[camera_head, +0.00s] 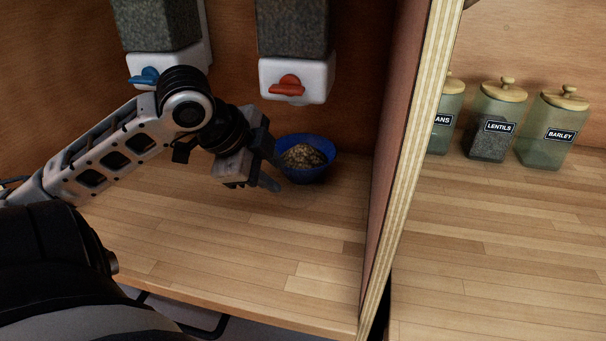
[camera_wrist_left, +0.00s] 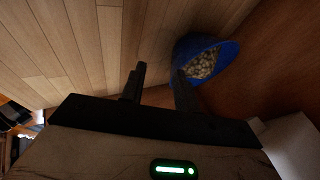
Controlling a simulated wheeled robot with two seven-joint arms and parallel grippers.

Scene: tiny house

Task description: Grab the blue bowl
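The blue bowl (camera_head: 322,170) stands upright on the wooden shelf, under the dispenser with the red tap, and holds a brown grainy food. My left gripper (camera_head: 271,166) is just left of the bowl, with its fingers reaching toward the bowl's near left side. In the left wrist view, its two fingers (camera_wrist_left: 160,84) are apart with bare wood showing between them. There the bowl (camera_wrist_left: 226,53) is up and to the right, and the right finger overlaps its edge. I cannot tell whether that finger touches the bowl. My right gripper is not in view.
Dispensers with a blue tap (camera_head: 145,77) and a red tap (camera_head: 287,86) hang above the shelf. A partition (camera_head: 412,150) stands right of the bowl. Beyond it are lidded jars, including lentils (camera_head: 491,140) and barley (camera_head: 548,145). The shelf front (camera_head: 230,245) is clear.

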